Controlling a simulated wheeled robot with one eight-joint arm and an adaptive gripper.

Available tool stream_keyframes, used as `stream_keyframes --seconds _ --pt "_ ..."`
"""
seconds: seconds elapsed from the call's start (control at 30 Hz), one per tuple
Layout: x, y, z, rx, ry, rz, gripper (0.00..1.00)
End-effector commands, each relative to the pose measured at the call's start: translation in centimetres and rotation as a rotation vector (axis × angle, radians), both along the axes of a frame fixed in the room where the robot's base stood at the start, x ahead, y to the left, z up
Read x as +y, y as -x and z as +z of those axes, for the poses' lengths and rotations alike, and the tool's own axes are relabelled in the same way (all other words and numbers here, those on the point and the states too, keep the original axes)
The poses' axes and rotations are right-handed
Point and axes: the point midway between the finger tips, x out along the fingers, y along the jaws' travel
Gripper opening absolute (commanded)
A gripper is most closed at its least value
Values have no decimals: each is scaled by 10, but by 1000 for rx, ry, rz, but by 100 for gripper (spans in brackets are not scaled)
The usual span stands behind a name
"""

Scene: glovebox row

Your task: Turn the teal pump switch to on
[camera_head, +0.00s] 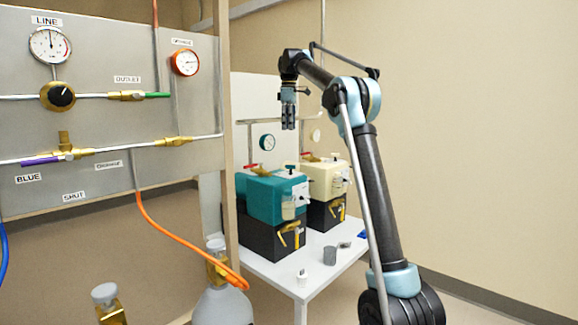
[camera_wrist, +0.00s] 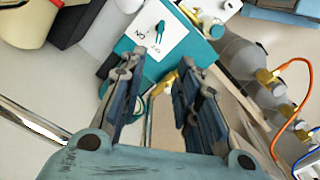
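The teal pump (camera_head: 273,198) sits on a black base on the white table. In the wrist view its teal housing (camera_wrist: 125,46) carries a white plate (camera_wrist: 172,44) with a small teal switch (camera_wrist: 159,31). The plate has an ON label and a second label, apparently OFF. The switch lever seems to point towards the second label. My gripper (camera_head: 288,126) hangs above the teal pump, pointing down and clear of it. In the wrist view my gripper (camera_wrist: 161,72) is open, with an empty gap between the fingers. The switch is beyond the fingertips, untouched.
A cream pump (camera_head: 325,178) stands behind the teal one. A grey cup (camera_head: 330,256) and other small items lie on the white table (camera_head: 290,277). A gauge panel (camera_head: 100,80) with pipes stands at left. An orange hose (camera_head: 178,240) runs to a gas cylinder (camera_head: 222,303).

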Motion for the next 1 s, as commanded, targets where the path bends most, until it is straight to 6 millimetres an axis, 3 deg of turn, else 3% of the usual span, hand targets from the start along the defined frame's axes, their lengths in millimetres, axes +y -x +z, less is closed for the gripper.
stream_keyframes --seconds 0.17,0.37,1.0 --pt "3 -3 -6 1 1 11 30" --pt "3 -2 -28 1 1 10 30" --pt "3 -2 -131 1 1 9 30"
